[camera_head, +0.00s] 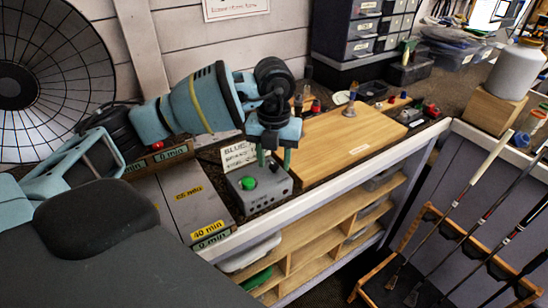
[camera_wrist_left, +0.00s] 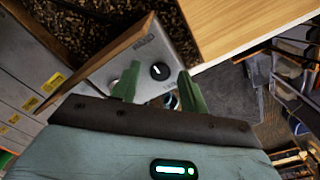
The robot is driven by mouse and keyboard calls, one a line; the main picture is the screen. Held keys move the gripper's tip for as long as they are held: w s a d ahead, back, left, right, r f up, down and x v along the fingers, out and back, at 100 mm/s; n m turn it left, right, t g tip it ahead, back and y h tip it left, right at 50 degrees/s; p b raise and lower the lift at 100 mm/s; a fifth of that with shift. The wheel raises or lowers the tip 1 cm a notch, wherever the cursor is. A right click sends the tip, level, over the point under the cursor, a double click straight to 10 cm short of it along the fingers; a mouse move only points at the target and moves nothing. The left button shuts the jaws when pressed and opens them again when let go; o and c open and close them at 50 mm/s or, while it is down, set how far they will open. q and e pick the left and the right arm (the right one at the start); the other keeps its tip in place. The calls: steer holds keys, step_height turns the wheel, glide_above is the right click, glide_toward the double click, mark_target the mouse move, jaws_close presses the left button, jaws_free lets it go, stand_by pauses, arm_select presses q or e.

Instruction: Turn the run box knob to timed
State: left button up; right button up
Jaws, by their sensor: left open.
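The run box is a small grey metal box (camera_head: 264,190) on the bench near its front edge, with a green button (camera_head: 249,183) on top. In the left wrist view the box face (camera_wrist_left: 176,48) shows a round black knob (camera_wrist_left: 160,71) with a white pointer line. My left gripper (camera_head: 275,165) points down over the box, its green fingers apart. In the left wrist view the fingers (camera_wrist_left: 159,72) appear on either side of the knob; I cannot tell whether they touch it. My right gripper is not in view.
A wooden board (camera_head: 345,140) lies right of the box. A card (camera_head: 238,155) stands behind it. Grey panels with yellow minute labels (camera_head: 208,229) are to its left. Golf clubs stand in a wooden rack (camera_head: 430,212) at right, and a white bottle (camera_head: 516,70) sits on a block.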

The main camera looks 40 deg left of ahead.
arm_select(q)
steer(key=shift+c, duration=0.2)
jaws_close()
